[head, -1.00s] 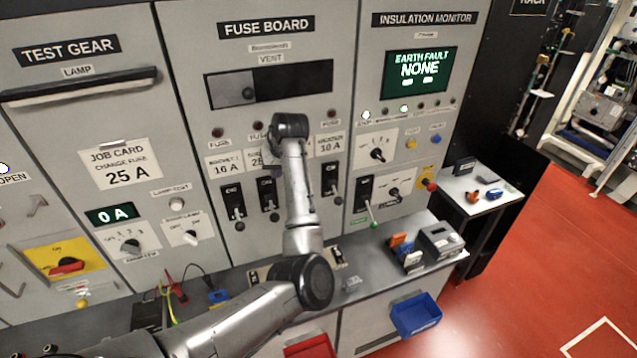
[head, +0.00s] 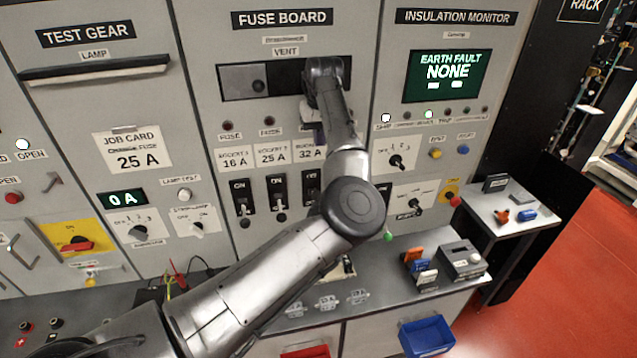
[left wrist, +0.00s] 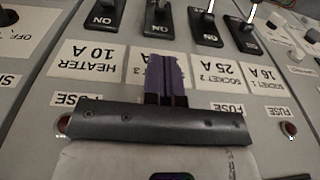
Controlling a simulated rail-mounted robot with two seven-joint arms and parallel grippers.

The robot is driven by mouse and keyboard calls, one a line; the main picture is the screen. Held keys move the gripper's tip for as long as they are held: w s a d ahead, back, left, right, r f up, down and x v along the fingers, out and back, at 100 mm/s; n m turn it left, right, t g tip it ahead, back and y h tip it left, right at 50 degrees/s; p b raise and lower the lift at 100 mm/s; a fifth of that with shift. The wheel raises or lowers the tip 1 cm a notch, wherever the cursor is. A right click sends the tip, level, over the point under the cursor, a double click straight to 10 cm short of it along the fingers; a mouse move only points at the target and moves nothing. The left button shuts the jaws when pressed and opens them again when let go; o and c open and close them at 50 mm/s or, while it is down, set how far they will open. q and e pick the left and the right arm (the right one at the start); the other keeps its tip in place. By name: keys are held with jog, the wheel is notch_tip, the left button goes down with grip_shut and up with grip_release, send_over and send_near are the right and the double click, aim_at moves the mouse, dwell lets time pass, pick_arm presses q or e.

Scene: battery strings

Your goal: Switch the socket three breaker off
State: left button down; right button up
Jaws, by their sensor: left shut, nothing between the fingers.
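The socket three breaker (head: 311,186) is a black switch below the 32 A label (head: 310,153) on the fuse board, partly hidden by my left arm in the head view. In the left wrist view, which is upside down, it (left wrist: 158,20) shows its ON mark, and its lever is cut off by the top edge. My left gripper (left wrist: 166,68) is shut and empty, its purple fingertips in front of the socket 3 label, close to the breaker. I cannot tell whether they touch anything. In the head view the gripper (head: 312,134) is mostly hidden by my arm. My right gripper is out of view.
The socket one (head: 243,197) and socket two (head: 278,192) breakers stand to the left. The heater breaker (left wrist: 102,14) is on the other side, visible in the left wrist view. A bench (head: 390,290) with a meter (head: 461,260) runs below the panels.

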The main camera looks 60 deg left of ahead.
pick_arm(q)
jog(key=shift+f, duration=0.1)
jog(key=p, duration=0.2)
send_over(315, 195)
jog(key=w+a, duration=0.3)
notch_tip(315, 195, down, 10)
jog(key=shift+s+d+f, duration=0.25)
jog(key=shift+d+f, duration=0.05)
jog(key=shift+f, duration=0.25)
jog(key=shift+s+d+f, duration=0.2)
jog(key=shift+d+f, duration=0.05)
jog(key=shift+f, duration=0.35)
jog(key=shift+s+d+f, duration=0.25)
jog(key=shift+d+f, duration=0.05)
jog(key=shift+f, duration=0.25)
jog(key=shift+d, duration=0.1)
